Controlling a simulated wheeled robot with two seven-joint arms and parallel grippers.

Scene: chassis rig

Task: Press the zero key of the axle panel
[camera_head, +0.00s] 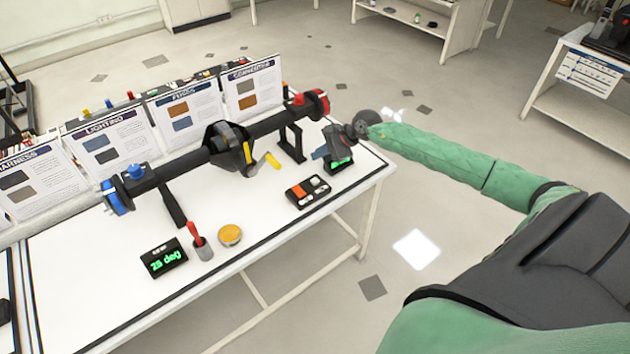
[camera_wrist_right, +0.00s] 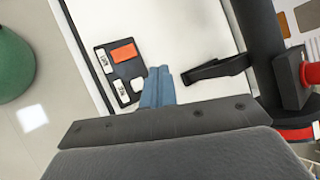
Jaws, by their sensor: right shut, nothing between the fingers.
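The axle panel (camera_head: 308,191) is a small black box on the white table, with an orange key (camera_head: 299,190) and white keys. In the right wrist view the panel (camera_wrist_right: 112,75) shows its orange key (camera_wrist_right: 124,53) and white keys with labels too small to read surely, so I cannot tell which is zero. My right gripper (camera_head: 317,154) is shut and empty, beyond the panel in the head view. In the wrist view its blue fingertips (camera_wrist_right: 160,70) are beside the panel's edge, apart from the keys as far as I can tell. My left gripper is not in view.
A display (camera_head: 163,258) reads 25 deg. A red-handled tool (camera_head: 196,236) and a yellow round tin (camera_head: 229,235) stand nearby. A green-lit display (camera_head: 341,164) sits beneath my right gripper.

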